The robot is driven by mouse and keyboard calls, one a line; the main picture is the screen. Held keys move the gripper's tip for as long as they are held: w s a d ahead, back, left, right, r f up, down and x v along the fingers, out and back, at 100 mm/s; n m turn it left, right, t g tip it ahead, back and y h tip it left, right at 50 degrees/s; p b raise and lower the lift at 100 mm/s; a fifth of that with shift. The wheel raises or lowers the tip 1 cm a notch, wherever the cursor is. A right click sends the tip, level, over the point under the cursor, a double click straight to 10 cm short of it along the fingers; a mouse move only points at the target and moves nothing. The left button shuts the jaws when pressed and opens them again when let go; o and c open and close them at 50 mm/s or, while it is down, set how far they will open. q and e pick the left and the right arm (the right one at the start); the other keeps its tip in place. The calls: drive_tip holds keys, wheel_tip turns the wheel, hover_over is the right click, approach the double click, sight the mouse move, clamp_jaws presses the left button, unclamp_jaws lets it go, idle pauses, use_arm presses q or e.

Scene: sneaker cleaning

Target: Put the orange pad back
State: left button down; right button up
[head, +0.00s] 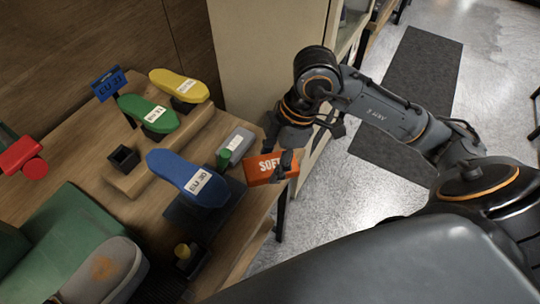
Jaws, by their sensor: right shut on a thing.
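The orange pad (264,168) is a small block with white lettering that starts "SOF". My right gripper (287,163) is shut on its right end and holds it at the right edge of the wooden table (85,150). I cannot tell whether the pad touches the table. The gripper's dark fingers cover the end of the lettering. My left gripper is not in view.
Blue (188,178), green (147,113) and yellow (180,85) insoles stand on supports. A grey-and-green block (236,147) sits just left of the pad. A grey shoe (100,272) lies on green cloth (62,235), lower left. A red object (22,156) is at left.

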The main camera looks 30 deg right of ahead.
drive_tip(key=w+d+f, duration=0.1)
drive_tip(key=w+f, duration=0.1)
drive_tip(key=w+d+f, duration=0.1)
drive_tip(key=w+f, duration=0.1)
drive_tip(key=w+d+f+p, duration=0.1)
drive_tip(key=w+f, duration=0.1)
drive_tip(key=shift+w, duration=0.3)
drive_tip(key=shift+w+d+f, duration=0.35)
drive_tip(key=shift+w+f, duration=0.15)
drive_tip(key=shift+f, duration=0.25)
wheel_tip(320, 180, down, 2)
drive_tip(key=shift+f+p, duration=0.15)
drive_tip(key=shift+p, duration=0.55)
drive_tip(key=shift+f, duration=0.3)
drive_tip(key=shift+f, duration=0.1)
drive_tip(key=o, duration=1.3)
